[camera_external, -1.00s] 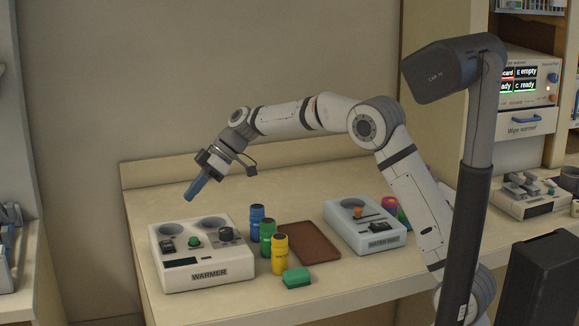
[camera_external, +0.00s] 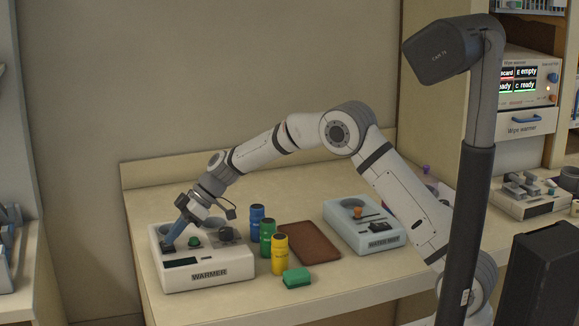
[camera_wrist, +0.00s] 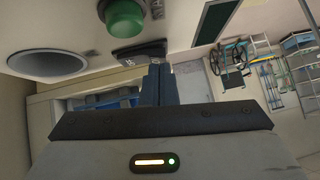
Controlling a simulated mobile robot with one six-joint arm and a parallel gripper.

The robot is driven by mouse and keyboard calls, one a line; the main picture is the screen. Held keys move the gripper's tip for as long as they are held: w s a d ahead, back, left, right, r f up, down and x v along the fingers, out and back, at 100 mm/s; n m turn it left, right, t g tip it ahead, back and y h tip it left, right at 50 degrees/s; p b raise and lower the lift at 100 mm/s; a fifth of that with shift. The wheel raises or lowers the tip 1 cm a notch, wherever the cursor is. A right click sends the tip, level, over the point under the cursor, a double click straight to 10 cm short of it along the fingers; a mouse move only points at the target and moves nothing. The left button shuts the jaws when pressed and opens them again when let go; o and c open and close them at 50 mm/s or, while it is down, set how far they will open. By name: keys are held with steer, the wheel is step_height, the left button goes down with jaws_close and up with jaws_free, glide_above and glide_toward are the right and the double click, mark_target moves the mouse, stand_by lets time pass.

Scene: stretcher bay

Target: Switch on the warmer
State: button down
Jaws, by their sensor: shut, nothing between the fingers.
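The white warmer (camera_external: 222,275) stands at the left of the counter, its name on the front. On its top are a green button (camera_external: 194,241), a dark knob (camera_external: 227,234) and round wells. My gripper (camera_external: 170,246) points down at the left of the warmer's top, over its black rocker switch, which it hides in the external view. In the wrist view the black switch (camera_wrist: 138,53) lies right at the tips of my shut, empty fingers (camera_wrist: 158,72). I cannot tell whether they press it. The green button (camera_wrist: 122,17) and a well (camera_wrist: 48,62) show beside it.
Blue, green and yellow bottles (camera_external: 280,255) and a green block (camera_external: 296,278) stand right of the warmer. A brown tray (camera_external: 314,243) and the water bath unit (camera_external: 368,228) are farther right. The counter's front edge is clear.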

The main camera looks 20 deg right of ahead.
steer(key=f+b, duration=0.1)
steer(key=b, duration=0.2)
steer(key=shift+s+f, duration=0.1)
steer(key=shift+r+t, duration=0.3)
steer(key=shift+r, duration=0.05)
steer(key=shift+w+r+b, duration=0.2)
steer(key=shift+w+b, duration=0.1)
steer(key=shift+w, duration=0.45)
steer(key=shift+r, duration=0.1)
